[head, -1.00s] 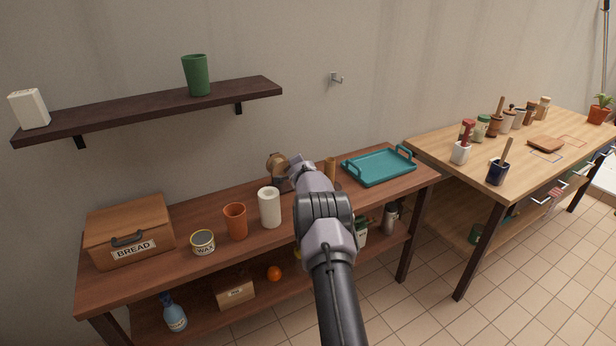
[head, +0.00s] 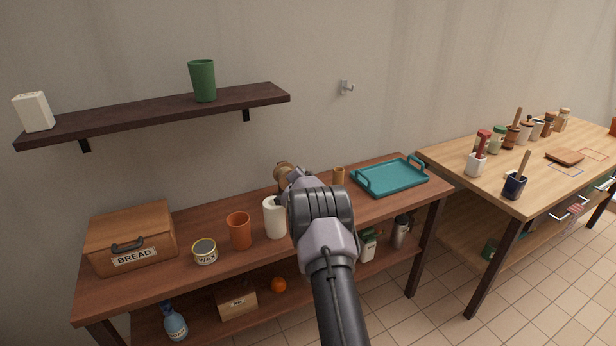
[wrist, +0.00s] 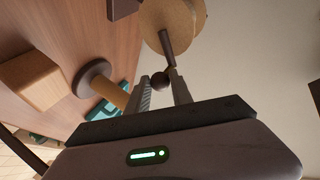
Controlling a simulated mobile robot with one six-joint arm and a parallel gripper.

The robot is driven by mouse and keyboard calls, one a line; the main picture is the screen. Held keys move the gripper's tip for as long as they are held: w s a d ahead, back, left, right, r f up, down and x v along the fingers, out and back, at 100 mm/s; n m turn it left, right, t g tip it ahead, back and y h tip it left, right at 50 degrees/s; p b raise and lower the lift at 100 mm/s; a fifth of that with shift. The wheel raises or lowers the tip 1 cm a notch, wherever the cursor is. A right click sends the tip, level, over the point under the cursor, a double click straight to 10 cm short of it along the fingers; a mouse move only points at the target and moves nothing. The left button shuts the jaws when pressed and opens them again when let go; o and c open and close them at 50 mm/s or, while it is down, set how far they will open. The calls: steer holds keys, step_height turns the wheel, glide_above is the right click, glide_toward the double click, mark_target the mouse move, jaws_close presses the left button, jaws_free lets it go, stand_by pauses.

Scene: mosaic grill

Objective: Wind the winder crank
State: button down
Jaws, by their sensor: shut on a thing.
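The winder (head: 284,171) stands at the back of the brown table, mostly hidden behind my arm in the head view. In the wrist view its round wooden drum (wrist: 168,18) is at the top. A dark crank arm (wrist: 166,43) runs down from the drum to a small dark round knob (wrist: 160,82). My gripper (wrist: 160,78) is shut on the knob, with one finger on each side. The fingers are hidden in the head view.
A teal tray (head: 364,190) lies right of the winder. A white roll (head: 275,219), an orange cup (head: 239,231), a wax tin (head: 205,252) and a bread box (head: 130,240) stand left. A dark shelf (head: 150,113) hangs above.

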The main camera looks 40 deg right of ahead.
steer(key=shift+w+a+r, duration=0.15)
steer(key=shift+a, duration=0.05)
steer(key=c, duration=1.1)
jaws_free()
steer(key=shift+a, duration=0.2)
steer(key=shift+c, duration=0.2)
steer(key=shift+d, duration=0.1)
steer(key=p+v, duration=0.3)
steer(key=v, duration=1.4)
steer(key=shift+r, duration=0.1)
